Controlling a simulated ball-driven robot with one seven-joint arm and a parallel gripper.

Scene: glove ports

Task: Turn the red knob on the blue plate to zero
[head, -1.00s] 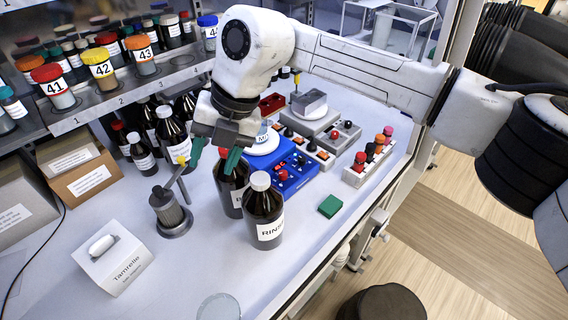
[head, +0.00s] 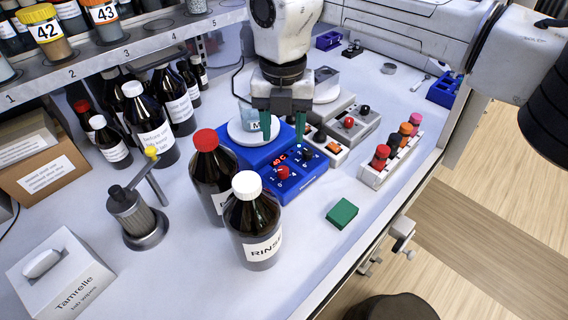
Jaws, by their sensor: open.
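The blue plate (head: 312,178) is a blue hot plate on the bench, with a white round top (head: 240,134) and a lit red display reading about 40 C. The red knob (head: 283,172) is on its front panel, below the display, with a black knob (head: 307,153) to its right. The knob's exact pointer angle is too small to read. My gripper (head: 283,146) points down over the blue plate, its green fingers apart and nothing between them. It appears above and behind the red knob, not touching it. The fingers partly cover the white top.
The red-capped bottle (head: 207,172) and the white-capped RINSE bottle (head: 254,222) stand close, left and in front of the plate. A beaker (head: 255,117) sits on the white top.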

